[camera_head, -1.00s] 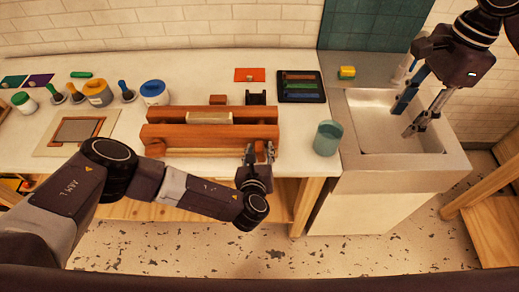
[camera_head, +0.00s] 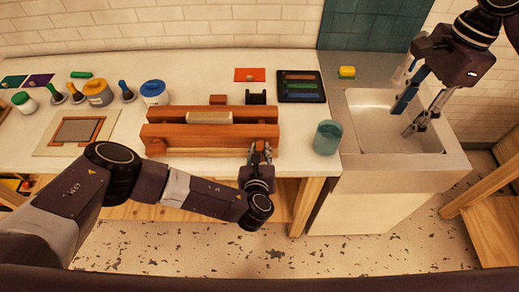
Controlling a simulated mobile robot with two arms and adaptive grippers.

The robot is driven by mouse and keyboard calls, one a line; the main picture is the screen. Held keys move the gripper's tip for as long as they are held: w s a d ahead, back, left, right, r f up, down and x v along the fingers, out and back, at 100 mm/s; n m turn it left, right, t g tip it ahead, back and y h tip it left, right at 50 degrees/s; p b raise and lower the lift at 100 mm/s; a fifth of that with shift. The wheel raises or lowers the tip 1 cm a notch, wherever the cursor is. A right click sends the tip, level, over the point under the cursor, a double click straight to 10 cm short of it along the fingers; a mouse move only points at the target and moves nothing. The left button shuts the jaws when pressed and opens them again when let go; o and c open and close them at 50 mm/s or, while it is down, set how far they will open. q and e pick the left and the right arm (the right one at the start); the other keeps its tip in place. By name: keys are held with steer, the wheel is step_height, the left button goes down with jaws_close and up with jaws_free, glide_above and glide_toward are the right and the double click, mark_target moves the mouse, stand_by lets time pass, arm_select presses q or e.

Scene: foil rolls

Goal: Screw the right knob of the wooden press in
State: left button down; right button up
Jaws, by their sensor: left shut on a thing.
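The wooden press (camera_head: 180,134) stands at the front edge of the white worktop, with two reddish-brown beams and a pale block (camera_head: 210,117) between them. Its left knob (camera_head: 155,148) shows at the front face of the near beam. My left gripper (camera_head: 260,149) is at the right end of that front face, shut on the right knob, which its fingers mostly hide. How far the right knob is screwed in cannot be seen. My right gripper (camera_head: 405,120) is open and empty above the sink, well away from the press.
A teal cup (camera_head: 327,138) stands right of the press. A dark tray with coloured bars (camera_head: 301,75) and an orange card (camera_head: 250,74) lie behind it. Jars, tools and a framed screen (camera_head: 50,148) are to the left. The sink (camera_head: 370,105) is at the right.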

arm_select(q)
steer(key=m+y, duration=0.2)
steer(key=shift+d+m, duration=0.35)
steer(key=shift+m, duration=0.05)
steer(key=shift+w+d+f+m+y, duration=0.1)
steer(key=shift+d+m+y, duration=0.05)
steer(key=shift+m+y, duration=0.4)
steer(key=shift+d+f+m+y, duration=0.1)
steer(key=shift+m+y, duration=0.25)
steer(key=shift+m, duration=0.3)
steer(key=m, duration=0.1)
steer(key=m+t+y, duration=0.1)
steer(key=shift+d+f+m, duration=0.15)
steer(key=shift+f+m, duration=0.05)
steer(key=shift+m, duration=0.1)
steer(key=shift+d+f+m+t+y, duration=0.1)
steer(key=shift+f+m+t+y, duration=0.1)
steer(key=shift+m+y, duration=0.4)
steer(key=shift+d+f+m+t+y, duration=0.1)
steer(key=shift+m+t+y, duration=0.15)
steer(key=shift+m, duration=0.55)
steer(key=shift+a, duration=0.1)
steer(key=c, duration=1.7)
jaws_free()
